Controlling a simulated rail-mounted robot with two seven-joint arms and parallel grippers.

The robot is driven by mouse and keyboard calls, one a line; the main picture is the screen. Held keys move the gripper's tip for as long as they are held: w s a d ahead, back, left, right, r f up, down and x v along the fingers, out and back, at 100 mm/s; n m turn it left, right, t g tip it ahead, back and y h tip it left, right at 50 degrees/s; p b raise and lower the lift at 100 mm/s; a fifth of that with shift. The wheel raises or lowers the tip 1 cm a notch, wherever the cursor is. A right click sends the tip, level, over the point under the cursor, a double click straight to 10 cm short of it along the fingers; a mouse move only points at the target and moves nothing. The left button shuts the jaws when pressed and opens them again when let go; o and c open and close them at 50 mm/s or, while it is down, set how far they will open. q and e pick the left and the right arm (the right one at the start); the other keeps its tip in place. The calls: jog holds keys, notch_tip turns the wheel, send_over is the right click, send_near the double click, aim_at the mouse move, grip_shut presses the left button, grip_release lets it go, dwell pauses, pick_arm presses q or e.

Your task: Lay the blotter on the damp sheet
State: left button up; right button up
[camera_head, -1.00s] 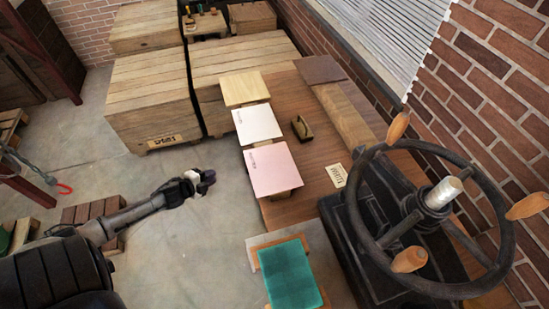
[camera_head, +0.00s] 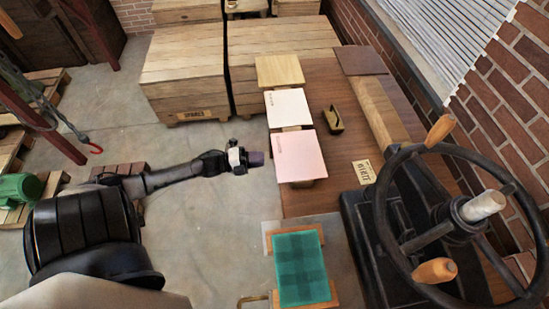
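A pink sheet (camera_head: 299,160), which looks like the blotter, lies on a support at the left edge of the wooden table, its near edge overhanging. A white sheet (camera_head: 288,106) with small print lies just behind it. A teal, checked sheet (camera_head: 300,268) lies on a wooden-edged bed in front of the press. I cannot tell which sheet is damp. My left gripper (camera_head: 250,158) is in the air just left of the pink sheet, apart from it. Its fingers are too small and dark to tell open or shut. My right gripper is not in view.
The black press wheel (camera_head: 398,240) with wooden handles stands at the right. A small brown block (camera_head: 333,120), a plain wooden board (camera_head: 279,70) and a lettered card (camera_head: 364,172) are on the table. Wooden crates (camera_head: 185,75) stand behind.

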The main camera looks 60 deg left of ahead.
aim_at(275, 157)
pick_arm(q)
jog(key=shift+b+x, duration=0.55)
jog(key=shift+x, duration=2.3)
grip_shut()
notch_tip(275, 157, up, 3)
jog(key=p, duration=0.3)
jog(key=shift+w+r, duration=0.1)
jog(key=shift+r, duration=0.05)
